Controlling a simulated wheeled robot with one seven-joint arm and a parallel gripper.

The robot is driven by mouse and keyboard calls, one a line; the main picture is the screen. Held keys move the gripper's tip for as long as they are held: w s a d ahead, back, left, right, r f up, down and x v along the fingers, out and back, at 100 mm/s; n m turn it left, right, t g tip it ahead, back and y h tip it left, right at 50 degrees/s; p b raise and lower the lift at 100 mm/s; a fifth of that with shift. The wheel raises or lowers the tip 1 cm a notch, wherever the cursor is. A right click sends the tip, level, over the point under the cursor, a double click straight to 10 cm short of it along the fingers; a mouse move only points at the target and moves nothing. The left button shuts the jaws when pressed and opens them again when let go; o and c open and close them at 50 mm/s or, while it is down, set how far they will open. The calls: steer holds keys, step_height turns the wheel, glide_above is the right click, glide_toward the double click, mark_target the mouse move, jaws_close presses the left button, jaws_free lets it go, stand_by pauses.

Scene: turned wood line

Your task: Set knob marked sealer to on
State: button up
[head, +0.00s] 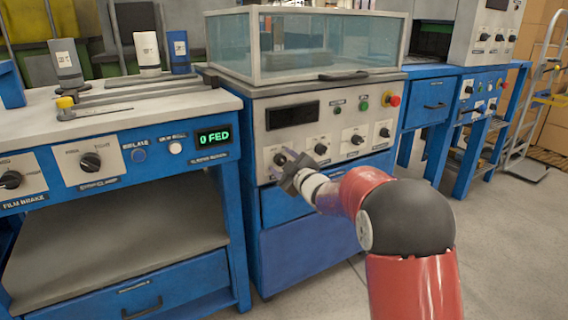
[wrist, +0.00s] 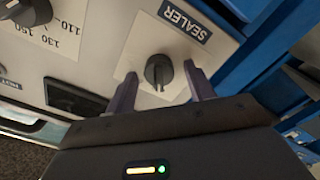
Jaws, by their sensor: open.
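The sealer knob (wrist: 158,72) is a round black knob with a raised grip bar on a pale square plate. A dark label reading SEALER (wrist: 184,20) sits up and to the right of it in the wrist view. A small pale mark shows at the knob's lower side. My gripper (wrist: 160,80) is open, with one finger on each side of the knob. I cannot tell whether the fingers touch it. In the head view my gripper (head: 287,173) is at the left part of the middle machine's front panel and hides part of it.
A dial (wrist: 34,12) marked 110, 130 and 150 is near the sealer knob. The middle machine's panel (head: 338,125) also carries several knobs, a dark display and a red button (head: 393,100). A workbench (head: 130,105) stands left; open floor (head: 510,245) lies right.

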steer(key=c, duration=1)
steer(key=shift+m, duration=0.4)
steer(key=m+p, duration=0.1)
steer(key=m, duration=0.4)
steer(key=shift+d+m, duration=0.1)
steer(key=shift+m, duration=0.2)
steer(key=m+p, duration=0.2)
steer(key=m, duration=0.3)
steer(key=shift+m, duration=0.3)
steer(key=o, duration=1)
